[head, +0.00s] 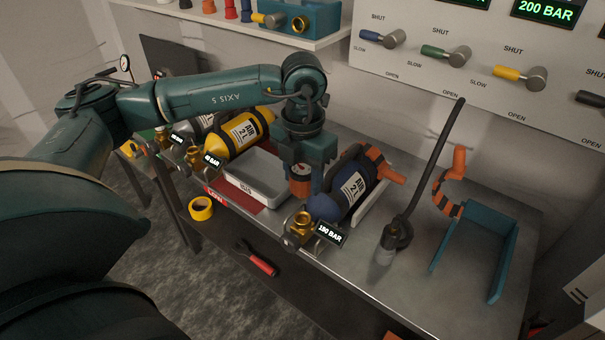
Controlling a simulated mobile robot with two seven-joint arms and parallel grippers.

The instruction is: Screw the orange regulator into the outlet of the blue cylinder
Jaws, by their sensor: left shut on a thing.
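The blue cylinder (326,207) lies tilted on the bench, labelled AIR 2L. Its brass valve with the outlet (303,221) faces the front edge, beside a 190 BAR tag. My left gripper (300,168) points down from above, just left of the blue cylinder. It is shut on the orange regulator (300,184), which hangs below the fingers, above and behind the brass valve in the picture. The regulator's lower end looks apart from the outlet, but the depth between them is hard to tell. My right gripper is not in view.
A yellow cylinder (232,139) and a white tray (262,186) are left of my gripper. A black hose (434,160) stands right of the blue cylinder, near a teal bracket (462,213). A valve panel (480,50) is behind. Yellow tape (201,208) lies low left.

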